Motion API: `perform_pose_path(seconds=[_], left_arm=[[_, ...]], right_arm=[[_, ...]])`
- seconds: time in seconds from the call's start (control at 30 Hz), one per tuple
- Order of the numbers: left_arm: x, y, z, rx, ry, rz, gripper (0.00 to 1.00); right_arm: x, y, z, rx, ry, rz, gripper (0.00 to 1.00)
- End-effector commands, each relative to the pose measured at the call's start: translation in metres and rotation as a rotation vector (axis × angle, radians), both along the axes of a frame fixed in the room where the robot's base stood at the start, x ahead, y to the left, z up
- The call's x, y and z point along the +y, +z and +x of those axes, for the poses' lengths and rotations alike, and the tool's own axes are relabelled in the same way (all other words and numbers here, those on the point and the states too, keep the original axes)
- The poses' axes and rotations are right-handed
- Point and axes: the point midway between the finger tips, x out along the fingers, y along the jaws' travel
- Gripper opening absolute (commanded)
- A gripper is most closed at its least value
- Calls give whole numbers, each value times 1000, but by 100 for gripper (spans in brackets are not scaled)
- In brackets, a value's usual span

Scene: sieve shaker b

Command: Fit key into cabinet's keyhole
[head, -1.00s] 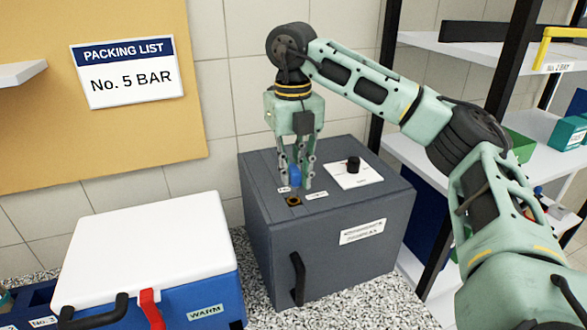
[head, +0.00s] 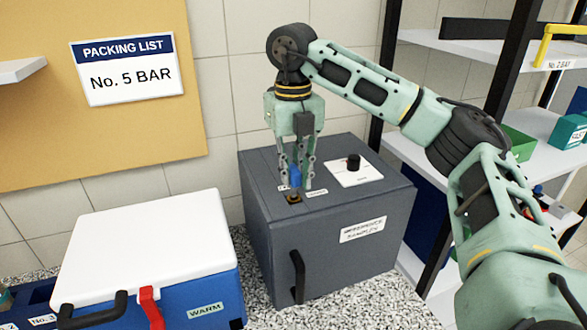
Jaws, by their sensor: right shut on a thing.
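The dark grey cabinet (head: 285,235) stands on the speckled counter, with a black handle on its front. Its keyhole (head: 294,198) is a small brass-coloured fitting on the top face, near the front left edge. My right gripper (head: 296,185) points straight down over it, shut on the blue key (head: 295,175). The key's blue head shows between the fingers. Its lower end is at the keyhole, and I cannot tell whether it is inside. My left gripper is not in view.
A black knob (head: 353,162) on a white plate sits on the cabinet top, right of the gripper. A blue cool box (head: 215,290) with a white lid stands at left. A shelf rack (head: 430,160) is close on the right.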

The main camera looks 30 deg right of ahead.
Motion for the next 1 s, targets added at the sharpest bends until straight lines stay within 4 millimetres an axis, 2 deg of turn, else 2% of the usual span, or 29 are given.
perform_pose_path(seconds=[1.0], left_arm=[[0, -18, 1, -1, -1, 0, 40]], right_arm=[[0, -27, 0, 0, 0, 0, 0]])
